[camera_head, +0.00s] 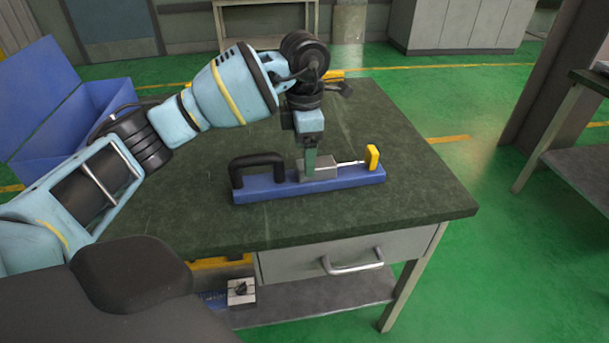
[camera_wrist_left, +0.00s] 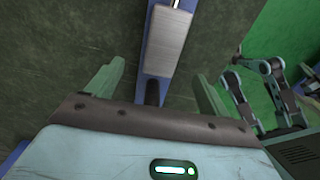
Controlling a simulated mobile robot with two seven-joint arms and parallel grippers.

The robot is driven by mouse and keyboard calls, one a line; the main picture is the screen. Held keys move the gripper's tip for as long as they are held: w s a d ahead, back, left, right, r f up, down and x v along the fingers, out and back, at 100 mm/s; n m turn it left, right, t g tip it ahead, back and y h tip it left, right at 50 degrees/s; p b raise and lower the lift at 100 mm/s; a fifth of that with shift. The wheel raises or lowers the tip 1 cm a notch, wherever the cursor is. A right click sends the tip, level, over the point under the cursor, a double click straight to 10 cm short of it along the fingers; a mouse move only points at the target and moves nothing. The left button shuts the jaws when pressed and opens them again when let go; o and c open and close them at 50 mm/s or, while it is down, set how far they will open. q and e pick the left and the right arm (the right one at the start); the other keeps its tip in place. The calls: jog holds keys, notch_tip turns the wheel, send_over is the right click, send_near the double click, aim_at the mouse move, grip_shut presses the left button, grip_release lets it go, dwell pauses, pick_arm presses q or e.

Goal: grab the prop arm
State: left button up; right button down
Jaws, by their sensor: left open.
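A long blue bar (camera_head: 268,188) lies on the dark green table. It carries a black handle (camera_head: 256,166) at its left end, a grey metal block (camera_head: 322,172) near its middle and a thin rod leading to a yellow knob (camera_head: 372,157) at its right. I cannot tell which part is the prop arm. My left gripper (camera_head: 310,162) points down over the bar at the block, between handle and knob. In the left wrist view its jaws (camera_wrist_left: 157,88) are open and empty, one finger each side of the bar, with the metal block (camera_wrist_left: 169,40) just beyond.
A blue bin (camera_head: 60,105) stands at the left behind my left arm. A drawer (camera_head: 340,262) with a handle is under the table front. Another table (camera_head: 590,130) stands at the right.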

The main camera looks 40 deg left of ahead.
pick_arm(q)
jog(key=shift+f, duration=2.95)
jog(key=shift+r, duration=0.15)
jog(key=c, duration=1.6)
jog(key=shift+w, duration=0.1)
jog(key=shift+c, duration=0.2)
notch_tip(320, 180, up, 4)
jog(key=shift+f, duration=0.1)
jog(key=s, duration=0.5)
jog(key=s+a, duration=0.1)
jog(key=s, duration=0.4)
jog(key=s+a+r, duration=0.1)
jog(key=s, duration=0.5)
jog(key=shift+a+b, duration=0.1)
jog(key=shift+b, duration=0.25)
